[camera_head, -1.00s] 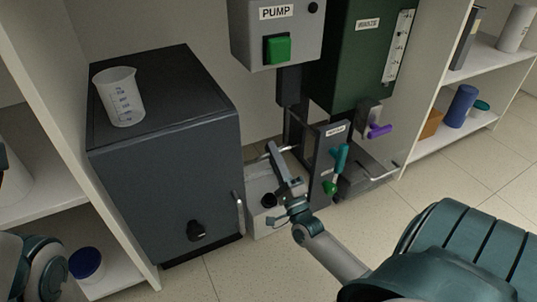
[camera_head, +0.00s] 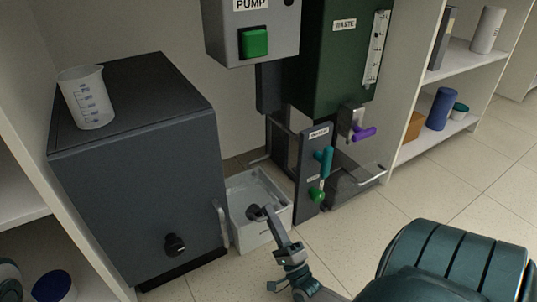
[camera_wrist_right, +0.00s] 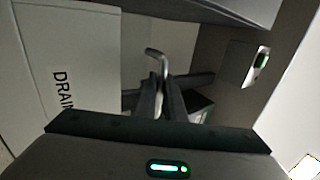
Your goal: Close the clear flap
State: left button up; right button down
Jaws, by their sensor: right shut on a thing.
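Beside the grey lever panel (camera_head: 315,168) I see clear, dark-edged parts, a low clear piece with a pale bar handle (camera_head: 371,181) on its right and a narrow frame on its left. I cannot tell for certain which is the clear flap or how far it stands open. My right gripper (camera_head: 264,210) is low in front of the white basin, near its black knob. In the right wrist view its fingers (camera_wrist_right: 165,98) are shut, with a bent metal rod (camera_wrist_right: 157,58) showing between their tips. My left gripper is out of view.
A dark cabinet (camera_head: 135,185) carrying a beaker (camera_head: 86,97) stands left of the white basin (camera_head: 280,217). The pump box (camera_head: 225,45) and green waste tank (camera_head: 335,65) hang above. A purple lever (camera_head: 363,133) is right.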

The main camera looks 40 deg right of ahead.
jog(key=shift+f, duration=0.5)
jog(key=c, duration=1.8)
grip_release()
jog(key=shift+c, duration=0.2)
jog(key=shift+s, duration=0.15)
